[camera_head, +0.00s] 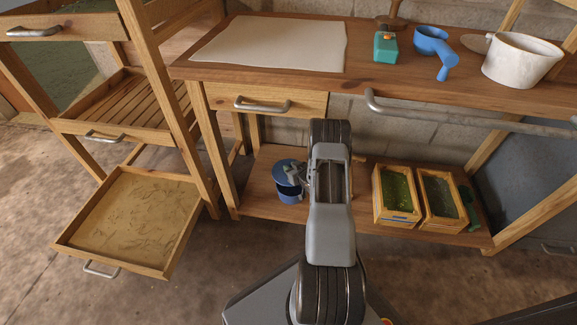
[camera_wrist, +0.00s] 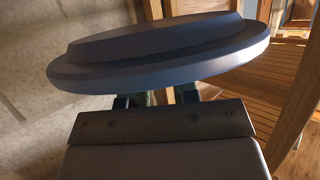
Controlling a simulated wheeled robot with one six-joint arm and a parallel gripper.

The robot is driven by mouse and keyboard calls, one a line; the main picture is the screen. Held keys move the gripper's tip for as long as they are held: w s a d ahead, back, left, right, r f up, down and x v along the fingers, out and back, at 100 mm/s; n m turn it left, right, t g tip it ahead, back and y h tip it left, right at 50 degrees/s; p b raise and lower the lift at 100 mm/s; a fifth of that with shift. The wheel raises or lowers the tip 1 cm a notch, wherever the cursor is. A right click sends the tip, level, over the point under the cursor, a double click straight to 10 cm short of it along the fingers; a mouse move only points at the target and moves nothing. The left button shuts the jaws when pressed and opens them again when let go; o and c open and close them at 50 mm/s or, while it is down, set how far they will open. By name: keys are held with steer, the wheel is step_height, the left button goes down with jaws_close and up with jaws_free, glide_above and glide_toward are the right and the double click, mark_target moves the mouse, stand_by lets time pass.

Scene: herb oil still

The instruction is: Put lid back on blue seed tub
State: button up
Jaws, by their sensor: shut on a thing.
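The round blue lid (camera_head: 284,168) is in the jaws of my gripper (camera_head: 296,174). In the wrist view the lid (camera_wrist: 165,55) is large and dark blue, with a stepped top, and spans most of the upper picture; the gripper fingers (camera_wrist: 155,98) meet it from below in that picture. The blue seed tub (camera_head: 289,196) stands upright on the lower shelf, just below the lid in the head view. The gripper and lid hide much of the tub's top. I cannot tell whether the lid touches the rim.
The lower shelf (camera_head: 262,197) is under the workbench. Two wooden boxes with green contents (camera_head: 397,195) (camera_head: 438,196) stand at its right. An open drawer of sand (camera_head: 135,215) juts out at left. The bench top holds a pale sheet (camera_head: 272,43), a teal box (camera_head: 386,48), a blue scoop (camera_head: 432,42) and a white pot (camera_head: 520,62).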

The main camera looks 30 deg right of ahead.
steer(key=shift+d+f, duration=0.35)
steer(key=shift+f, duration=0.1)
steer(key=shift+d+f+b, duration=0.15)
steer(key=shift+f+b, duration=0.4)
steer(key=shift+f, duration=0.05)
step_height(320, 180, down, 3)
steer(key=shift+d+r+b, duration=0.1)
steer(key=shift+b, duration=0.9)
steer(key=shift+f, duration=1)
steer(key=shift+s, duration=0.2)
steer(key=shift+f, duration=0.15)
steer(key=o, duration=1.5)
steer(key=shift+c, duration=0.2)
steer(key=shift+p, duration=0.3)
